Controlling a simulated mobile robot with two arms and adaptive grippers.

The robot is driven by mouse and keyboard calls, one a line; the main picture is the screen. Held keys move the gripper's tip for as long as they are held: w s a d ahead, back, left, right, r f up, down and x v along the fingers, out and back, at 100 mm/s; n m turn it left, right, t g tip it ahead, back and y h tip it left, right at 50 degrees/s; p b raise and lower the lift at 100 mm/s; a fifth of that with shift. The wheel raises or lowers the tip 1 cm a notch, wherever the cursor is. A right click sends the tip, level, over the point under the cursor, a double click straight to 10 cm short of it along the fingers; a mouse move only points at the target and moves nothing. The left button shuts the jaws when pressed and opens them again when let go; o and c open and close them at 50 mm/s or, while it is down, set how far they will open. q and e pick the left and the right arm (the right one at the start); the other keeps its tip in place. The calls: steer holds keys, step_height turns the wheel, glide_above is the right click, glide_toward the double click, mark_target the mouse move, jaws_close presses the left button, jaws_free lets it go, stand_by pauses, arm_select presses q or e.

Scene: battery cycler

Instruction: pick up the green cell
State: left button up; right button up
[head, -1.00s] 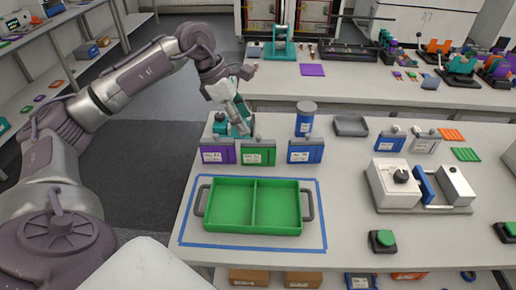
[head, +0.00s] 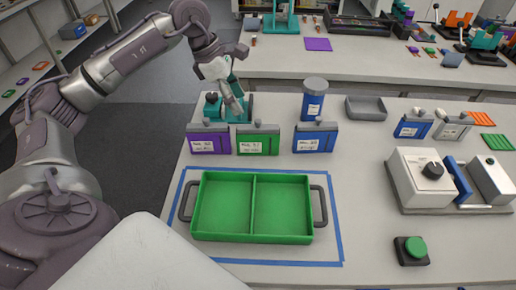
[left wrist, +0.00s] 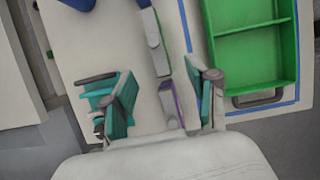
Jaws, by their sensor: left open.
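The green cell (head: 258,142) stands upright in the head view, between the purple cell (head: 208,142) and the blue cell (head: 315,138). Each has a white label. My left gripper (head: 236,106) is above the table just behind the purple and green cells, beside a teal device (head: 213,108). In the left wrist view my left gripper's fingers (left wrist: 162,80) are apart with nothing clamped between them. The purple cell (left wrist: 170,105) shows between the fingers, and the green cell (left wrist: 156,42) shows farther up. My right gripper is not in view.
A green two-compartment tray (head: 253,238) lies inside a blue tape outline in front of the cells. A blue canister (head: 314,104) and grey dish (head: 366,108) stand behind. A white device (head: 425,180) and green button (head: 415,247) are at right.

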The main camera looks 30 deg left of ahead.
mark_target(252, 127)
arm_select(q)
steer(key=shift+f, duration=0.65)
steer(key=shift+w+f, duration=0.1)
steer(key=shift+f, duration=0.15)
steer(key=p+x, duration=0.1)
steer(key=x, duration=0.6)
steer(key=shift+w+d+f, duration=0.15)
steer(key=shift+d+f, duration=0.1)
steer(key=shift+w+d+f+p, duration=0.15)
steer(key=shift+d+f+p, duration=0.05)
steer(key=shift+f+p, duration=0.3)
steer(key=p+x, duration=0.1)
steer(key=x, duration=0.2)
steer(key=shift+w+f, duration=0.2)
steer(key=shift+f, duration=0.1)
steer(key=shift+w+f, duration=0.1)
steer(key=shift+f, duration=0.25)
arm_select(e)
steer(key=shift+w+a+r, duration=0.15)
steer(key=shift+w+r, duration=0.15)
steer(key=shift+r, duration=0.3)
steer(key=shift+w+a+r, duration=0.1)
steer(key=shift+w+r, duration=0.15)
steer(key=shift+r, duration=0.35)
arm_select(q)
steer(key=shift+c, duration=0.3)
